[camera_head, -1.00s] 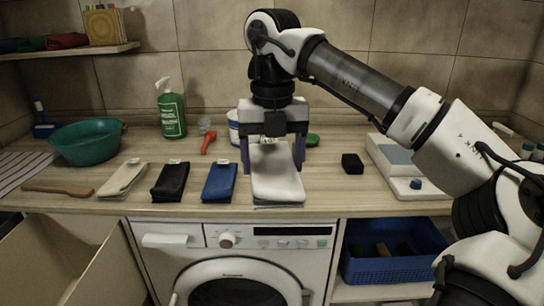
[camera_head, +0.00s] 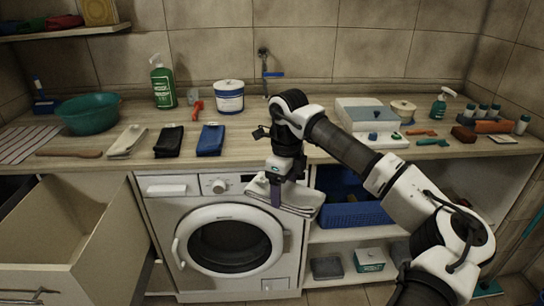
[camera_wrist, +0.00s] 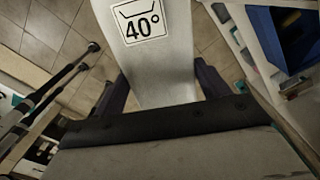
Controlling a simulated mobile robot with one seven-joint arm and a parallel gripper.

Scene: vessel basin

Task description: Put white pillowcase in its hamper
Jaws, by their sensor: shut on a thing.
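The white pillowcase (camera_head: 298,197) is folded and hangs in my gripper (camera_head: 276,192), in front of the counter edge, near the right side of the washing machine. In the wrist view the white cloth (camera_wrist: 162,72) lies between the dark fingers and shows a 40° wash label (camera_wrist: 141,22). My gripper is shut on it. Two containers could be hampers: an open beige bin (camera_head: 92,243) at the lower left and a blue basket (camera_head: 355,215) on the shelf behind and right of my gripper. I cannot tell which is the pillowcase's own.
Folded cream (camera_head: 127,141), black (camera_head: 169,141) and blue (camera_head: 210,139) cloths lie on the counter. The washing machine (camera_head: 228,245) has its door shut. A teal basin (camera_head: 88,113), green spray bottle (camera_head: 162,84) and white tub (camera_head: 229,97) stand behind.

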